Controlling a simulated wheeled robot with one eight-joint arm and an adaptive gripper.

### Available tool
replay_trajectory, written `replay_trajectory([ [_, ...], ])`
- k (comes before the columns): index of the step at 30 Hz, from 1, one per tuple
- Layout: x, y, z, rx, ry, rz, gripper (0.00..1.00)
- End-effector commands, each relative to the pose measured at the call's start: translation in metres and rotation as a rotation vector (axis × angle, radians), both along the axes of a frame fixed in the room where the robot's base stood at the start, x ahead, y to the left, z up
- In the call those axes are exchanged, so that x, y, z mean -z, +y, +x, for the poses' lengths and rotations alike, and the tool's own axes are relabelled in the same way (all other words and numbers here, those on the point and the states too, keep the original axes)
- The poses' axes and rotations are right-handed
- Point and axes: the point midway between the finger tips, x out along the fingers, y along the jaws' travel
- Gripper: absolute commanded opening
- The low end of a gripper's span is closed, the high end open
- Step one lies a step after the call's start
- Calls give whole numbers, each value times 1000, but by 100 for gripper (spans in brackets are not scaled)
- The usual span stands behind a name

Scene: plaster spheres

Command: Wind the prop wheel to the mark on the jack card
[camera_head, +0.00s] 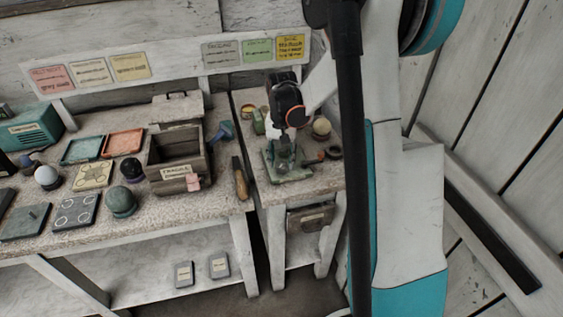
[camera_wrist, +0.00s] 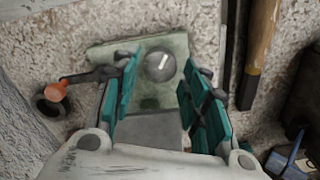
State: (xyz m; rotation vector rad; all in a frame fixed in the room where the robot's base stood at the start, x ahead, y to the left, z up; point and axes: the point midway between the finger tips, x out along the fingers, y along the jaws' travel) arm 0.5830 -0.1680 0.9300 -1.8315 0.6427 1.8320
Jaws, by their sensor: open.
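A grey-green jack-like device (camera_head: 290,173) stands on the small right bench; my gripper (camera_head: 284,140) is above it. In the wrist view, its flat plate (camera_wrist: 105,55) carries a round grey knob (camera_wrist: 160,66) with a white line. A dark crank arm (camera_wrist: 92,75) with an orange end (camera_wrist: 56,91) reaches left from beside my left finger. My gripper (camera_wrist: 158,88) is open, its teal fingers apart over the plate. I cannot tell whether a finger touches the crank. Wall cards, yellow (camera_head: 290,47) and green (camera_head: 258,50) among them, are too small to read; I cannot tell which is the jack card.
A dark ring (camera_head: 333,153) and a pale ball (camera_head: 321,127) lie right of the device. A wooden-handled tool (camera_head: 240,180) lies at the left bench's right edge. A crate (camera_head: 163,160) with several small things stands on that bench. A gap separates the benches.

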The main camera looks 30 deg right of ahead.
Motion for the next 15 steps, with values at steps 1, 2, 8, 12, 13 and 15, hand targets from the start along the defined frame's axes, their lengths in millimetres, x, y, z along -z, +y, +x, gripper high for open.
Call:
replay_trajectory([
  [1,-11,0,-1,0,0,0,41],
  [2,-17,0,-1,0,0,0,41],
  [8,-58,0,0,0,0,0,41],
  [12,-80,0,0,0,0,0,41],
  [13,-83,0,0,0,0,0,41],
  [15,-90,0,0,0,0,0,41],
])
